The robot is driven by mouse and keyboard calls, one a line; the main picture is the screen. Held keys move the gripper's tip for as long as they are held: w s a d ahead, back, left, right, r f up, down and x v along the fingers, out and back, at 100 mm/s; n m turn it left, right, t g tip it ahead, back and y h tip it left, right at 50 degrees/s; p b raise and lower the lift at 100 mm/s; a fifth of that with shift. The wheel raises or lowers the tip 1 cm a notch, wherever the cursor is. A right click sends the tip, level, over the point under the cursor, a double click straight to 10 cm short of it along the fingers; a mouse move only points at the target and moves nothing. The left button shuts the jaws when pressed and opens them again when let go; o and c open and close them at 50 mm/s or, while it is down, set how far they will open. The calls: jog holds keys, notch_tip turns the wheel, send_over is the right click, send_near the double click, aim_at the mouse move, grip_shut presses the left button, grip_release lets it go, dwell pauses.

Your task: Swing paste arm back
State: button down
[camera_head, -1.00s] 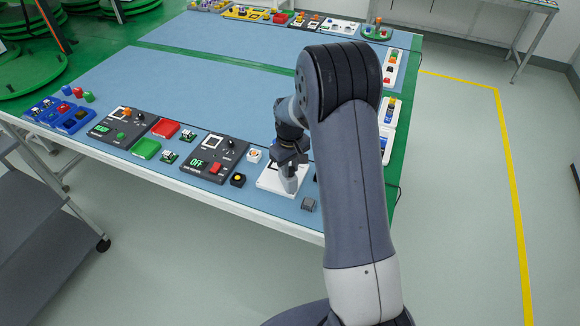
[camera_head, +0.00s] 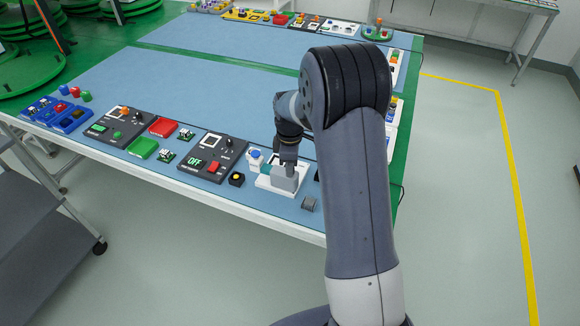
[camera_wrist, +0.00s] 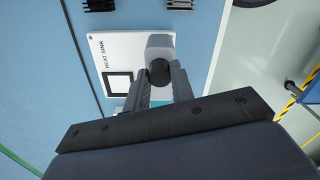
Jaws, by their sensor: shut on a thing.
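The white station plate (camera_head: 268,185), marked HEAT SINK, lies at the table's near edge; it also shows in the wrist view (camera_wrist: 112,45). A grey block (camera_head: 286,181) stands on its right part, also seen in the wrist view (camera_wrist: 159,45). My gripper (camera_head: 289,164) is over the plate, its fingers (camera_wrist: 160,82) closed around a dark round knob (camera_wrist: 159,70) of the paste arm. A teal strip (camera_head: 266,168), seemingly the paste arm, runs left from the gripper towards a blue-topped end (camera_head: 255,154) by a small white block. The fingers hide much of the arm.
A black button box (camera_head: 236,179) and a dark panel reading OFF (camera_head: 210,158) stand left of the plate. A grey finned heat sink (camera_head: 309,203) lies to its right.

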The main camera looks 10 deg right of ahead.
jog(key=n, duration=0.5)
jog(key=shift+b, duration=0.4)
jog(key=shift+n, duration=0.4)
jog(key=c, duration=1.2)
grip_release()
jog(key=shift+r, duration=0.1)
notch_tip(320, 180, up, 11)
jog(key=shift+b, duration=0.3)
jog(key=shift+f, duration=0.2)
